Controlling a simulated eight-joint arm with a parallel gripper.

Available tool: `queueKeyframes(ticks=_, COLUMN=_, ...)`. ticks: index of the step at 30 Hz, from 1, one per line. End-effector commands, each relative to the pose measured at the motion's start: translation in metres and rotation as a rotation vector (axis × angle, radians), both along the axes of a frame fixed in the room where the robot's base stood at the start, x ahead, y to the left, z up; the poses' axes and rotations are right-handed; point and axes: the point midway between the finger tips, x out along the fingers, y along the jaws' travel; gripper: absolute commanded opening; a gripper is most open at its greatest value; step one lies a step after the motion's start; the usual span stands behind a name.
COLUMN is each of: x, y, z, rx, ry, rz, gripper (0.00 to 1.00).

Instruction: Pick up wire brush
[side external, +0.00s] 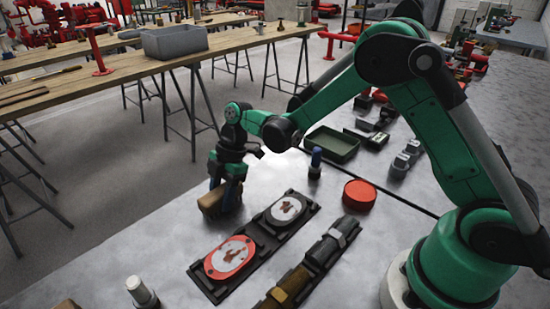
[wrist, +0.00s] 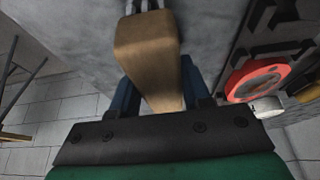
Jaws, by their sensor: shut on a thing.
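The wire brush (side external: 211,201) is a brown wooden block near the far-left edge of the metal table. In the wrist view its wooden body (wrist: 148,52) lies between the blue fingers, with a few metal prongs showing at its far end. My gripper (side external: 226,192) points down and is shut on the brush; it also shows in the wrist view (wrist: 158,88). Whether the brush touches the table or is just above it, I cannot tell.
A dark rack with a red-rimmed round part (side external: 230,257) and a white round part (side external: 286,209) lies right of the brush. A red puck (side external: 359,194), a blue-topped bottle (side external: 315,163) and a green tray (side external: 332,145) stand beyond. The table's left edge is close.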

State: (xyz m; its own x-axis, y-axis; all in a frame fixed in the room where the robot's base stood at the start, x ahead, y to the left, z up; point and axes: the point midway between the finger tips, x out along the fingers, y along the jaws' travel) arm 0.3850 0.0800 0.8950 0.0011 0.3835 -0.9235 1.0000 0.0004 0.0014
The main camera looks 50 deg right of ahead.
Motion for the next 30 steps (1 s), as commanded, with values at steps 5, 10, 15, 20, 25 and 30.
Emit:
queueKeyframes(ticks=5, x=0.000, y=0.000, z=0.006, rx=0.000, ry=0.000, rz=0.000, gripper=0.00)
queueKeyframes(ticks=10, x=0.000, y=0.000, z=0.027, rx=0.000, ry=0.000, rz=0.000, gripper=0.00)
queueKeyframes(ticks=15, x=0.000, y=0.000, z=0.077, rx=0.000, ry=0.000, rz=0.000, gripper=0.00)
queueKeyframes(ticks=20, x=0.000, y=0.000, z=0.124, rx=0.000, ry=0.001, rz=-0.001, gripper=0.00)
queueKeyframes(ticks=25, x=0.000, y=0.000, z=0.164, rx=-0.001, ry=0.001, rz=-0.001, gripper=0.00)
queueKeyframes(ticks=30, x=0.000, y=0.000, z=0.188, rx=-0.001, ry=0.001, rz=-0.001, gripper=0.00)
